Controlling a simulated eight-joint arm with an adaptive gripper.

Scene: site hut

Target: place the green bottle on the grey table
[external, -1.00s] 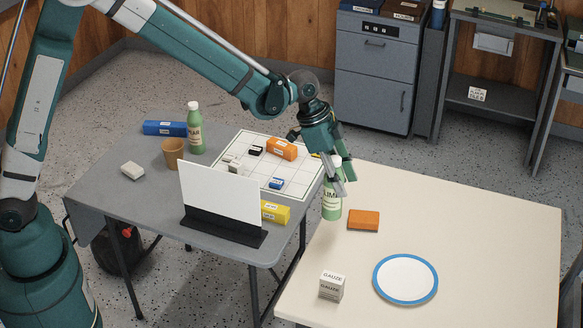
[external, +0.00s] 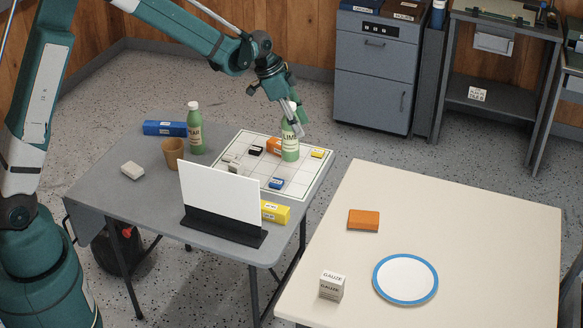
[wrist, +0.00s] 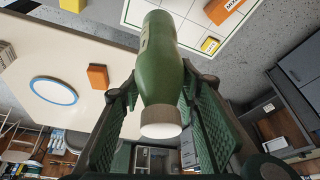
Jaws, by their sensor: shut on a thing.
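A green bottle labelled LIME (external: 290,142) with a white cap is held upright by my gripper (external: 293,110). My gripper is shut around the upper part of the bottle. In the external view the bottle appears over the white gridded board on the grey table (external: 150,215); I cannot tell if its base touches. In the wrist view the bottle (wrist: 160,75) lies between my two finger pads. A second green bottle (external: 195,130), with a partly hidden label, stands on the grey table behind the tan cup.
The gridded board (external: 300,185) holds several small blocks and an orange box (external: 273,146). A white panel on a black stand (external: 222,195), a yellow box (external: 275,212), a blue box (external: 165,128) and a cup (external: 173,152) occupy the grey table. Its left front is fairly clear.

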